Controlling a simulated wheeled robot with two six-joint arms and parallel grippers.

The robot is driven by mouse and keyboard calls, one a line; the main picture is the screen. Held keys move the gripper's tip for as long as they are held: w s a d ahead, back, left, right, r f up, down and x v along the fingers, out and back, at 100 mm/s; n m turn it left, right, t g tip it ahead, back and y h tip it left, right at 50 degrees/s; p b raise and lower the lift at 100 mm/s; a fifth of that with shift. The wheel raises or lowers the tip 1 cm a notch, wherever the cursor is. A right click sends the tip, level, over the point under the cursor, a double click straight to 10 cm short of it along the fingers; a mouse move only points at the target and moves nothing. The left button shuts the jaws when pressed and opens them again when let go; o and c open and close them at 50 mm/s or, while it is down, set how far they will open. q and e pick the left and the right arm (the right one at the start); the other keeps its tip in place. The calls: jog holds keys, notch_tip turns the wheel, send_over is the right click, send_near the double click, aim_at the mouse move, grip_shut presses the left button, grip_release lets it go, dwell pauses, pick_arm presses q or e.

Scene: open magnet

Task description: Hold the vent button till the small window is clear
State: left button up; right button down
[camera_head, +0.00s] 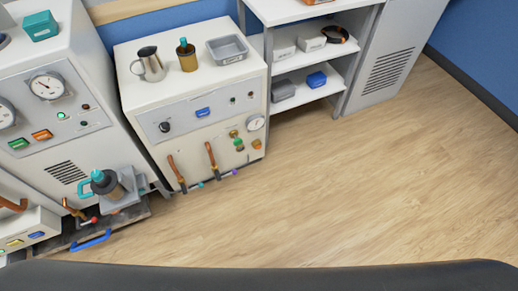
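Neither of my grippers is in view. I cannot tell which button is the vent button. A blue button (203,112) sits on the grey front panel of the middle white cabinet (215,145). A green button (18,143) and an orange button (41,135) sit on the left cabinet's panel, below a round dial gauge (47,87). Smaller yellow and blue buttons (37,235) show on a low box at the lower left. I cannot make out a small window for certain.
A metal jug (149,64), a brown bottle (187,57) and a grey tray (228,49) stand on the middle cabinet. Copper-coloured handles (176,172) stick out below its panel. The wooden floor (350,190) is clear at right.

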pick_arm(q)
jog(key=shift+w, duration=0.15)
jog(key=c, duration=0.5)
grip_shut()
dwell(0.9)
